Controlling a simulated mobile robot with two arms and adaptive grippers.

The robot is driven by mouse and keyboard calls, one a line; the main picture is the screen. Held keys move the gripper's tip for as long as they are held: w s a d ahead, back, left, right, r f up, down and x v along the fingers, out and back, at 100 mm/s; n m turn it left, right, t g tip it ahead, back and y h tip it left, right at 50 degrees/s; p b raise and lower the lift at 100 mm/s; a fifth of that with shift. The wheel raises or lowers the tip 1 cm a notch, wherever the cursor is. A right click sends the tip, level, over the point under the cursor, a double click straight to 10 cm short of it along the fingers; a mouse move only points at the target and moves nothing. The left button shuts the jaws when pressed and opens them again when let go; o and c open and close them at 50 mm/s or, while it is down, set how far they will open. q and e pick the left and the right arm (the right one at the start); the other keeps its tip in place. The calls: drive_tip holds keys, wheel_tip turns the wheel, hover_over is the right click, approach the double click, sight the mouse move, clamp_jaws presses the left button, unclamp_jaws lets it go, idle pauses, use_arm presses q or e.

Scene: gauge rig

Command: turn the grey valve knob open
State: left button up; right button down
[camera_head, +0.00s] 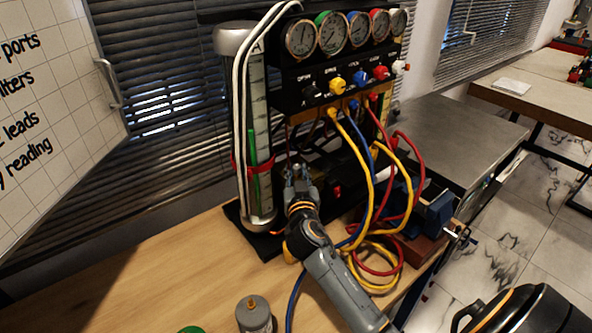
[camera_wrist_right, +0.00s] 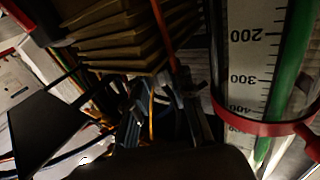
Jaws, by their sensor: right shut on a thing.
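My right gripper (camera_head: 301,178) reaches up from the bottom of the head view to the lower front of the gauge rig, just right of the upright scale column (camera_head: 259,120). Its fingers are shut on a small part there, which looks to be the grey valve knob. The fingers hide nearly all of the knob, so its turn angle cannot be told. In the wrist view the dark fingers of the right gripper (camera_wrist_right: 165,115) meet at a thin stem, left of the scale column (camera_wrist_right: 255,60). My left gripper is not in view.
Several round gauges (camera_head: 332,33) top the rig, above black, yellow, blue, red and white knobs. Yellow, blue and red hoses (camera_head: 372,200) hang and coil right of my arm. A grey canister (camera_head: 254,316) stands at the front. The wooden bench (camera_head: 170,275) is clear at left.

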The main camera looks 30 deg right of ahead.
drive_tip(key=n+y, duration=0.1)
drive_tip(key=n+t+y+p, duration=0.1)
drive_tip(key=y, duration=0.1)
drive_tip(key=n+y+p, duration=0.1)
drive_tip(key=shift+s+d+r+t+y, duration=0.15)
drive_tip(key=shift+d+t+y, duration=0.1)
drive_tip(key=shift+t+y, duration=0.15)
drive_tip(key=shift+d+n+y+p, duration=0.15)
drive_tip(key=shift+n+y+p, duration=1.1)
drive_tip(key=shift+y, duration=0.55)
drive_tip(key=shift+f+n+y, duration=0.2)
drive_tip(key=shift+n+y, duration=0.05)
drive_tip(key=shift+y, duration=0.15)
drive_tip(key=c, duration=1.1)
unclamp_jaws()
drive_tip(key=s, duration=1.2)
drive_tip(key=shift+d, duration=0.1)
drive_tip(key=shift+c, duration=0.2)
